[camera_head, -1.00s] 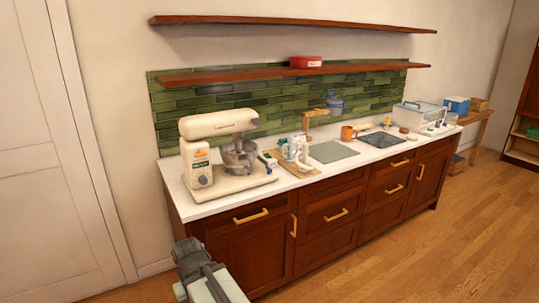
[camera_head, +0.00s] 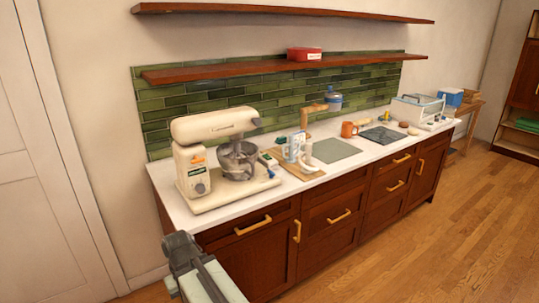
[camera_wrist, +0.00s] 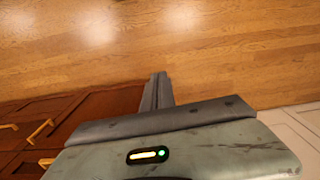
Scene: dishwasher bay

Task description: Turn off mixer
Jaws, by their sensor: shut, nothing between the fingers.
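The cream stand mixer (camera_head: 213,127) stands at the left end of the white counter. Its head is level over a grey metal bowl (camera_head: 238,160). A round grey knob (camera_head: 201,188) is on the lower front of its column, below an orange and green label. Whether the mixer is running cannot be told. My gripper shows in the wrist view (camera_wrist: 158,90), with its fingers together and empty, over the wood floor beside the cabinet. My arm shows at the bottom left of the head view, in front of the cabinet and below the mixer. The mixer is not in the wrist view.
Right of the mixer, the counter (camera_head: 172,199) holds a wooden board (camera_head: 309,175) with cups, an orange mug (camera_head: 348,129) and a clear-lidded box (camera_head: 417,108). Two shelves hang above, the lower holding a red box (camera_head: 304,54). The floor (camera_head: 430,245) before the cabinets is clear.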

